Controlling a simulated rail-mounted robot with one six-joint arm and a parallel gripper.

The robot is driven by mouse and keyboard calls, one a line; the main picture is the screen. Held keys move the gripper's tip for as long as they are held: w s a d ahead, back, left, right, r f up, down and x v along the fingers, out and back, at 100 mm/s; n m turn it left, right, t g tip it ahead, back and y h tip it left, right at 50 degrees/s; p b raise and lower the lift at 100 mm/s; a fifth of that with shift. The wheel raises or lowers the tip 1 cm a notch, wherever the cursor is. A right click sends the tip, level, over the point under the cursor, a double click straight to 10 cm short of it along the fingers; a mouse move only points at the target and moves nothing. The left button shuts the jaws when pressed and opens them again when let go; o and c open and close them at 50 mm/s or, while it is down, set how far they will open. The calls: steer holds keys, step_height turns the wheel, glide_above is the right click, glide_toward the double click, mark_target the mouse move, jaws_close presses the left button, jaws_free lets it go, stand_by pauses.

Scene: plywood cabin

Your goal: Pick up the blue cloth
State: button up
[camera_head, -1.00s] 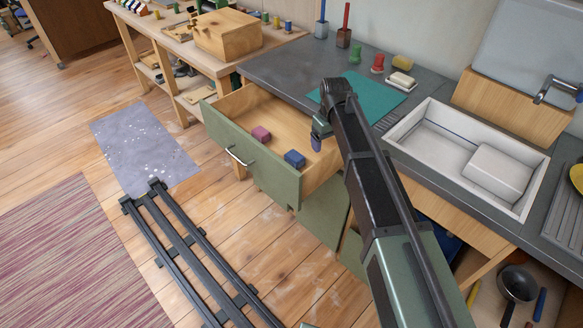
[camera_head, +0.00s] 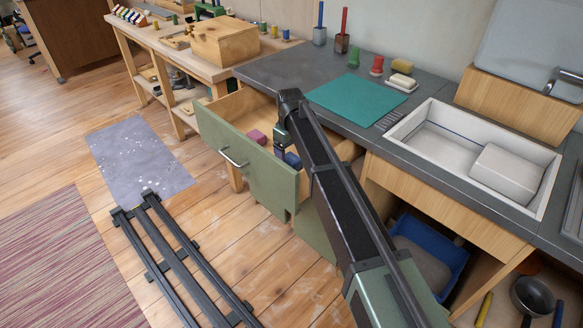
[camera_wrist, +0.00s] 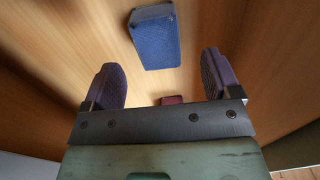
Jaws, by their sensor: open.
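The blue cloth (camera_head: 293,160) is a folded, block-like piece lying in the open drawer (camera_head: 250,172). In the head view my arm partly hides it. In the wrist view the blue cloth (camera_wrist: 155,38) lies on the wooden drawer bottom, ahead of and between the lines of the two purple fingers. My gripper (camera_wrist: 162,75) is open and empty, its fingers well apart and not touching the cloth. In the head view my gripper (camera_head: 281,140) is over the drawer, its fingertips hard to make out.
A pink-red cloth (camera_head: 256,136) lies left of the blue one; a dark red piece (camera_wrist: 172,100) shows just past the gripper's bar. The drawer's green front and wooden sides stand around. The worktop with a teal mat (camera_head: 355,95) is above, right of the drawer.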

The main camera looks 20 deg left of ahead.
mark_target(290, 157)
step_height(290, 157, down, 5)
steer(key=b, duration=0.3)
steer(key=shift+w+b, duration=0.1)
steer(key=shift+b, duration=0.3)
steer(key=shift+r, duration=0.3)
steer(key=c, duration=1)
steer(key=shift+r+p, duration=0.1)
steer(key=shift+p, duration=0.25)
step_height(290, 157, up, 20)
steer(key=p, duration=1.9)
steer(key=shift+p, duration=0.4)
